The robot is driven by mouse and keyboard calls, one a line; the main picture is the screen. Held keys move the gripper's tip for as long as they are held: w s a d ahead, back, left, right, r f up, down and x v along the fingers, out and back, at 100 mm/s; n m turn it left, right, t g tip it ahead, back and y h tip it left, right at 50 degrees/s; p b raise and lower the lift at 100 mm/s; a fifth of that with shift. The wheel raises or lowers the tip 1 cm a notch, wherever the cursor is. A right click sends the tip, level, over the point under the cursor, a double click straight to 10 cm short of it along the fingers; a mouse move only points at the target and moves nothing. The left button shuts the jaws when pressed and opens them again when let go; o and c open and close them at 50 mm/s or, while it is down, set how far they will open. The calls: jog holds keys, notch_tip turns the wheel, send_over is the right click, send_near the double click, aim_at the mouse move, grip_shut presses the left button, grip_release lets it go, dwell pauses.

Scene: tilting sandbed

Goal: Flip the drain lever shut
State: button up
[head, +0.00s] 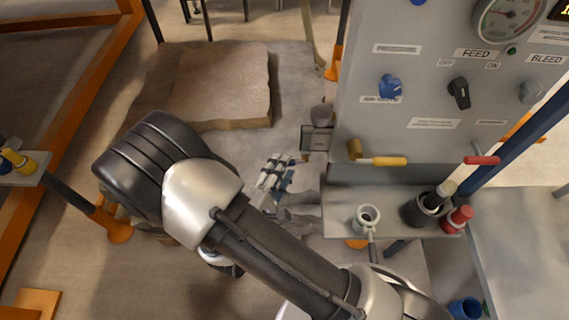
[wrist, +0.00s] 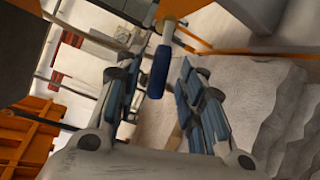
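My gripper (head: 275,172) is left of the grey panel's lower edge, partly hidden by my arm in the head view. In the wrist view its two blue-padded fingers (wrist: 168,82) are spread apart. A lever with a blue handle (wrist: 158,73) and a brass-coloured pivot hangs between the fingertips, closer to the left finger; I cannot tell whether it touches. A clear gap separates it from the right finger. I cannot make out this lever in the head view. No readable label marks any lever as the drain.
The panel (head: 420,75) also carries a yellow-handled lever (head: 388,161), a red-handled lever (head: 483,160) and several knobs. A shelf (head: 345,215) below holds cups. A large sandy slab (head: 215,88) lies behind my gripper. An orange frame (head: 83,105) stands left.

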jog(key=shift+x, duration=1.3)
jog(key=shift+c, duration=0.2)
grip_shut()
